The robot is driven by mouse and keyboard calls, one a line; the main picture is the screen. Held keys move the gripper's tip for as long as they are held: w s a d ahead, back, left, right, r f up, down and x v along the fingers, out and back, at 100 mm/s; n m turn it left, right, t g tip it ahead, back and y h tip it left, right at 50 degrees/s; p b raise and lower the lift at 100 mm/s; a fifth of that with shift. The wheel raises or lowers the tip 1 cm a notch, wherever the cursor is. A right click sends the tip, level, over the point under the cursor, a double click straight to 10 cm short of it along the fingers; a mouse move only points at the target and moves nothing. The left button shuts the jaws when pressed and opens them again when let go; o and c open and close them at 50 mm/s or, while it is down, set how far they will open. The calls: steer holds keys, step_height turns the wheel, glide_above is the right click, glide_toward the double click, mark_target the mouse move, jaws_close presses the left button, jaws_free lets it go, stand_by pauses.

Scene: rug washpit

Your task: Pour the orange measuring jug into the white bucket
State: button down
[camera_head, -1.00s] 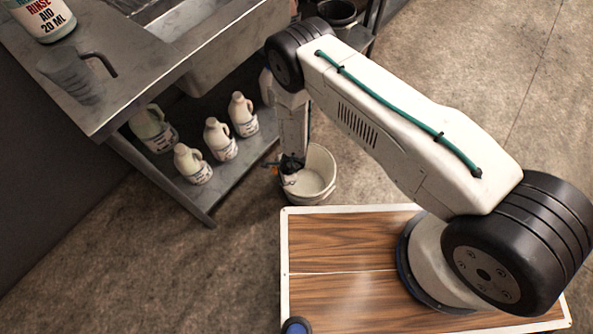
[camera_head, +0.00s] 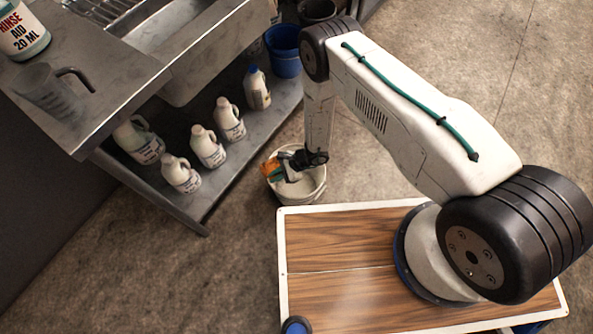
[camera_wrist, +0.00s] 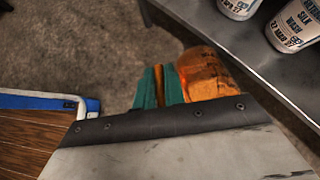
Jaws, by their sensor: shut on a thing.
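The orange measuring jug (camera_head: 270,168) is a small translucent shape over the left side of the white bucket (camera_head: 312,188) in the head view. The bucket stands on the floor between the shelf unit and my base. My gripper (camera_head: 284,168) is above the bucket, its teal fingers shut on the jug's handle. In the wrist view the jug (camera_wrist: 204,74) shows its side with dark markings, right of the gripper fingers (camera_wrist: 160,87). The grey wrist housing hides its lower part. I cannot tell how far it is tilted, or see its contents.
A steel bench (camera_head: 135,82) with a sink stands at the left. A grey jug (camera_head: 48,92) and a rinse aid bottle (camera_head: 22,32) sit on top. Several white bottles (camera_head: 208,147) and a blue bucket (camera_head: 285,50) are on its lower shelf. Floor right of the bench is open.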

steer(key=shift+w+d+r+y, duration=0.1)
steer(key=shift+d+r+y, duration=0.05)
steer(key=shift+d+y, duration=0.2)
steer(key=shift+w+d+r+y+p, duration=0.15)
steer(key=shift+d+r+y+p, duration=0.05)
steer(key=shift+d+y+p, duration=0.2)
steer(key=shift+w+d+r+y+p, duration=0.15)
steer(key=shift+d+r+y, duration=0.1)
steer(key=shift+d, duration=0.25)
steer(key=shift+a+r+g+y+p, duration=0.3)
steer(key=shift+y+p, duration=0.2)
steer(key=shift+p, duration=0.1)
steer(key=shift+d+r+y+p, duration=0.3)
steer(key=shift+d+y+p, duration=0.25)
steer(key=shift+y+p, duration=0.3)
